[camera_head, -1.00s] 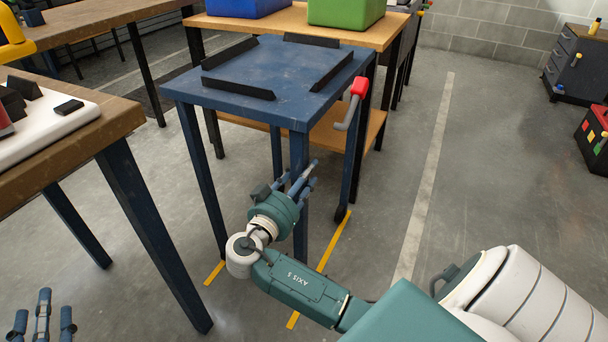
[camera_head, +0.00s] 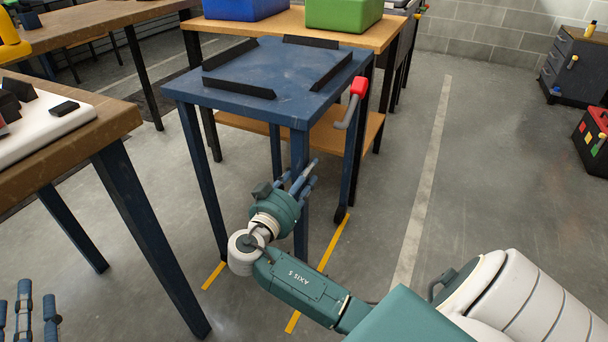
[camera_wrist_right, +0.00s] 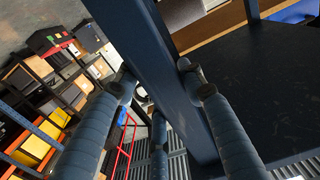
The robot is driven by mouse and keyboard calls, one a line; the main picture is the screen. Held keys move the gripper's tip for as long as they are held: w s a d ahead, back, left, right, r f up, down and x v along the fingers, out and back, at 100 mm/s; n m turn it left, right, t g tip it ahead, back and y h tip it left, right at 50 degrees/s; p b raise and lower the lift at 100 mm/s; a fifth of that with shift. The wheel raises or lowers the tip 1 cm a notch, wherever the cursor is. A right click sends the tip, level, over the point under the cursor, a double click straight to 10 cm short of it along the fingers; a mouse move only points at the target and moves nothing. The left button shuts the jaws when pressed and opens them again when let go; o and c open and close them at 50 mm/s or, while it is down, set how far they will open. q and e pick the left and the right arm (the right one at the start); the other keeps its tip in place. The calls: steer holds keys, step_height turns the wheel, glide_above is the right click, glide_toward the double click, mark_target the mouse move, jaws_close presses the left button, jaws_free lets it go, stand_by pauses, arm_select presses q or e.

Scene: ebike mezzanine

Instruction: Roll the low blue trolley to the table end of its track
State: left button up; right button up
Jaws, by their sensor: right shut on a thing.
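The blue trolley (camera_head: 285,76) has a worn blue top with black corner strips, tall blue legs and a red-gripped crank handle (camera_head: 357,88) on its right side. My right gripper (camera_head: 303,178) is shut on the trolley's near front leg (camera_head: 299,146). In the right wrist view the fingers lie on both sides of this leg (camera_wrist_right: 148,48). Yellow floor strips (camera_head: 333,240) run beneath the trolley. My left gripper (camera_head: 26,312) is at the lower left, its fingers spread and empty, partly cut off by the frame.
A wooden table (camera_head: 300,25) with a blue bin (camera_head: 245,8) and a green bin (camera_head: 343,12) stands close behind the trolley. A brown-topped table (camera_head: 118,122) stands at left. Clear floor (camera_head: 490,180) lies to the right, before a dark cabinet (camera_head: 574,70).

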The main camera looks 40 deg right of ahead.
steer(key=shift+d, duration=0.1)
steer(key=o, duration=1.2)
